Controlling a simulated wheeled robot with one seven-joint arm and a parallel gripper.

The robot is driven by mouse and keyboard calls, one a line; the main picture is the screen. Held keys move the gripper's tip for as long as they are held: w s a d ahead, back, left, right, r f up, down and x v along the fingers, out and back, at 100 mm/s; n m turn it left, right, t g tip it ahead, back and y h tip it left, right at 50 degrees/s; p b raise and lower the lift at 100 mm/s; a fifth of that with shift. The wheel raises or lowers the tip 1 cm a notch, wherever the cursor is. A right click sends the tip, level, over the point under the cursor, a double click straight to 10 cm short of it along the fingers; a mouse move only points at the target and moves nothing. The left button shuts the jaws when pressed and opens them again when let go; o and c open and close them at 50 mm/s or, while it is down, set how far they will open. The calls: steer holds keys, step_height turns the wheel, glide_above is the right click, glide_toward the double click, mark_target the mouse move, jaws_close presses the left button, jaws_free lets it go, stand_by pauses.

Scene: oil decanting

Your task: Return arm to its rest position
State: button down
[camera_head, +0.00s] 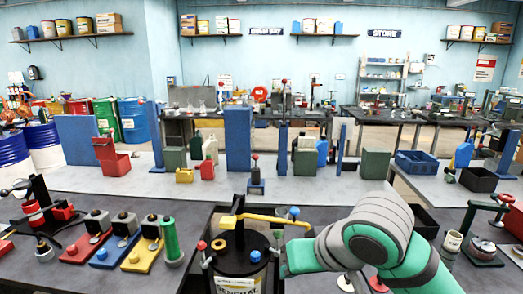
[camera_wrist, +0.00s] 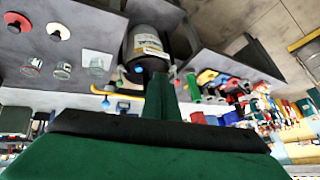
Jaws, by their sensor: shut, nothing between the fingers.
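My arm (camera_head: 375,240), green and grey, reaches in from the bottom right of the head view and bends over the front bench. Its green forward part ends beside a dark drum (camera_head: 240,262) with a pale label. My gripper (camera_wrist: 163,78) shows in the wrist view as two green fingers close together, shut and empty. The labelled drum also shows in the wrist view (camera_wrist: 147,42), beyond the fingertips. The fingers appear apart from it, though the exact gap is hard to tell. The fingertips cannot be made out in the head view.
Red, blue and yellow stands (camera_head: 121,248) and a green cylinder (camera_head: 170,240) are on the left. A red and green stand (camera_head: 487,232) and a white-labelled can (camera_head: 452,242) are on the right. A blue post (camera_head: 238,140) stands behind.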

steer(key=w+a+f+m+t+y, duration=0.1)
steer(key=w+a+t+y, duration=0.25)
steer(key=a, duration=0.25)
steer(key=w+a+m+t+y, duration=0.1)
steer(key=w+a+t+y, duration=0.2)
steer(key=w+a+y, duration=0.15)
steer(key=s+f+m+t+h, duration=0.3)
steer(key=s+f+m+h, duration=0.1)
steer(key=f, duration=0.6)
steer(key=s+f+m+t+h, duration=0.3)
steer(key=s+f+m+h, duration=0.15)
steer(key=f, duration=0.65)
steer(key=s+d+f+n+g+h, duration=0.1)
steer(key=s+f+h, duration=0.1)
steer(key=s+f, duration=0.55)
steer(key=s+d+f+n+g+h, duration=0.1)
steer(key=s+f+h, duration=0.25)
steer(key=s, duration=0.75)
steer(key=s+d+n+y, duration=0.1)
steer(key=s+n, duration=0.5)
steer(key=s, duration=0.7)
steer(key=shift+s+d+g+y, duration=0.35)
steer(key=shift+d+g+y, duration=0.1)
steer(key=shift+d, duration=0.25)
